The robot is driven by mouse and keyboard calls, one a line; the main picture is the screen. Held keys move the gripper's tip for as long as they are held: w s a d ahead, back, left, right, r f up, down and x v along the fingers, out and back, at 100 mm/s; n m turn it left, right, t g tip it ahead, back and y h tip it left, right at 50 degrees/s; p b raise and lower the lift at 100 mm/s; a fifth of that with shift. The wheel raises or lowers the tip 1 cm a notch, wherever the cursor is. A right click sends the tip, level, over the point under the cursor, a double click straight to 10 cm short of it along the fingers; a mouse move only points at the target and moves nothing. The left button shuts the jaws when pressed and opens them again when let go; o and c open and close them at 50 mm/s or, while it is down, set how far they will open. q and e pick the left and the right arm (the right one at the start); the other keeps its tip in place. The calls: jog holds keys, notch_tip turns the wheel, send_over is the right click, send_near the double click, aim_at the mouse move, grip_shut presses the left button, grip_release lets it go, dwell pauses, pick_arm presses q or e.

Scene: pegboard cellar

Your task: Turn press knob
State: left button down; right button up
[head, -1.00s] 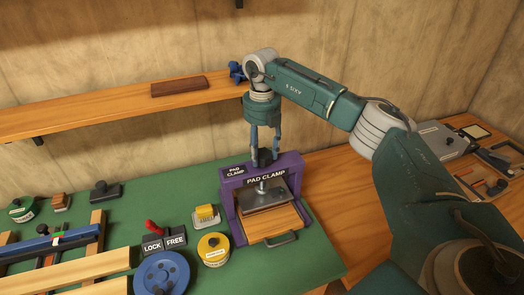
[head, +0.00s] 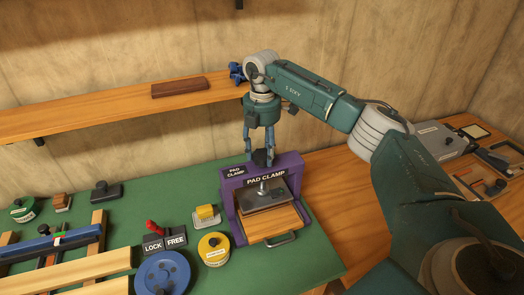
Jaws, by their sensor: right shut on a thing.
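The press is a purple frame labelled PAD CLAMP (head: 290,164) on the right part of the green bench top. Its dark knob (head: 261,158) stands on top of the crossbar. My right gripper (head: 260,155) points down from above, with its blue fingers shut on the knob, which they partly cover. Below the crossbar, a metal screw end (head: 263,187) meets a dark grey plate (head: 266,196). A wooden block or drawer (head: 272,222) with a grey handle (head: 281,239) lies under the plate. My left gripper is not in view.
Left of the press are a yellow-topped block (head: 206,213), a yellow round tin (head: 213,248), a LOCK/FREE switch with a red lever (head: 154,227) and a blue wheel (head: 162,274). A wooden shelf (head: 100,115) runs along the wall behind. Green bench in front of the press is clear.

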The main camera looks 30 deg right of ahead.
aim_at(262, 153)
jog(key=m, duration=0.5)
jog(key=shift+w+r+m, duration=0.1)
jog(key=shift+r+m, duration=0.05)
jog(key=shift+m, duration=0.25)
jog(key=shift+p, duration=0.3)
jog(key=o, duration=1.2)
notch_tip(262, 153, up, 12)
jog(key=shift+f, duration=0.1)
